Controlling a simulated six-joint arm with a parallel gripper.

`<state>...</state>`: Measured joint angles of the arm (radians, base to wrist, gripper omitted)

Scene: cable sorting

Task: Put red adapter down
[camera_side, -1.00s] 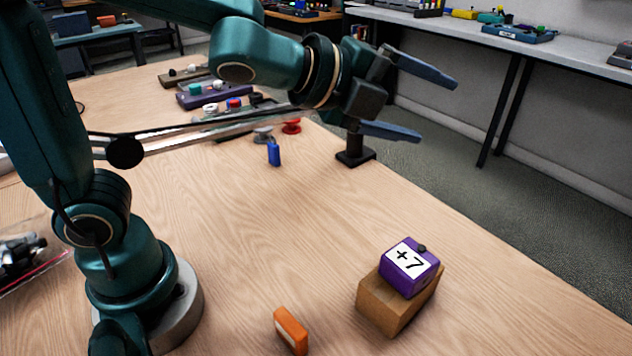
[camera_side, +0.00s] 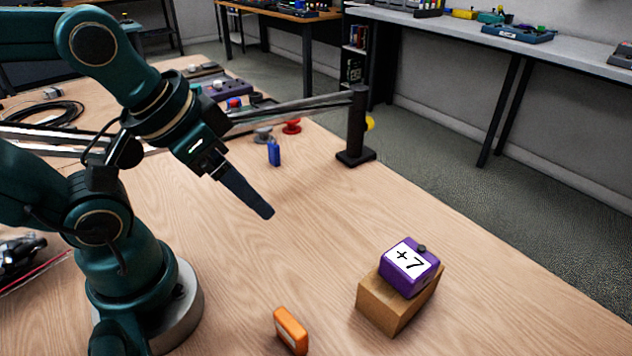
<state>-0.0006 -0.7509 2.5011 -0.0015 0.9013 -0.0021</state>
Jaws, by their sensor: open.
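My gripper (camera_side: 262,208) hangs above the left-middle of the wooden table, pointing down and to the right. Its fingers overlap in this view, and I see nothing held by them. A small red round piece (camera_side: 291,127) lies on the table beyond the gripper, apart from it. A smaller red piece (camera_side: 234,103) sits on a device farther back. I cannot tell which, if either, is the red adapter.
A purple box marked +7 (camera_side: 404,262) rests on a brown wooden block (camera_side: 382,304). An orange block (camera_side: 291,330) lies at the front. A blue piece (camera_side: 274,154) stands near a black post (camera_side: 355,135). The centre table is clear.

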